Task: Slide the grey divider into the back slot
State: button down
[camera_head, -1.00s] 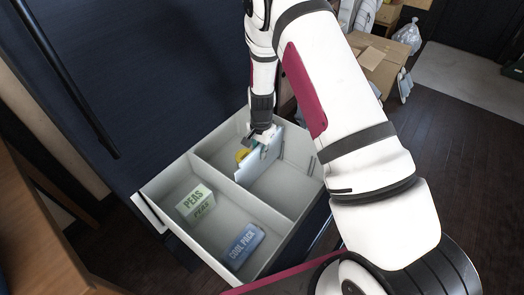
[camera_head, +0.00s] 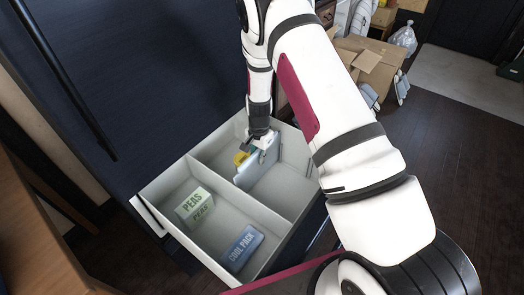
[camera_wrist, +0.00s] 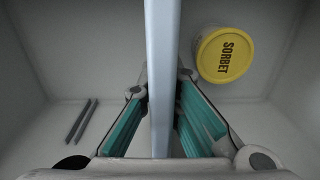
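The grey divider (camera_head: 257,171) is a thin flat panel standing on edge in the far compartment of the pull-out drawer (camera_head: 190,254). My gripper (camera_head: 262,143) reaches down into that compartment at the panel's top edge. In the wrist view the divider (camera_wrist: 161,60) runs between my two teal-padded fingers (camera_wrist: 163,90), whose tips press close on both sides, so the gripper looks shut on it. Two thin parallel dark ribs (camera_wrist: 81,121) on a pale surface lie to its left, apart from the divider. The divider's lower edge is hidden.
A yellow-lidded sorbet tub (camera_wrist: 224,55) stands close to the right of the divider in the wrist view. A fixed cross wall (camera_head: 250,204) separates off the near compartment, which holds a peas box (camera_head: 194,204) and a blue cool pack (camera_head: 245,248).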

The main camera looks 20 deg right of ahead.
jog(key=c, duration=2.2)
grip_release()
jog(key=shift+w+d+f, duration=0.3)
jog(key=shift+w+f, duration=0.15)
jog(key=shift+f, duration=0.25)
jog(key=shift+c, duration=0.2)
jog(key=o, duration=0.5)
jog(key=shift+f, duration=0.1)
jog(key=shift+a, duration=0.1)
jog(key=shift+d+r, duration=0.15)
jog(key=shift+r, duration=1.4)
jog(key=shift+d+r, duration=0.15)
jog(key=shift+r, duration=1.45)
jog(key=shift+d+r, duration=0.15)
jog(key=shift+r, duration=1.4)
jog(key=shift+s+a+r+p, duration=0.1)
jog(key=shift+p, duration=0.35)
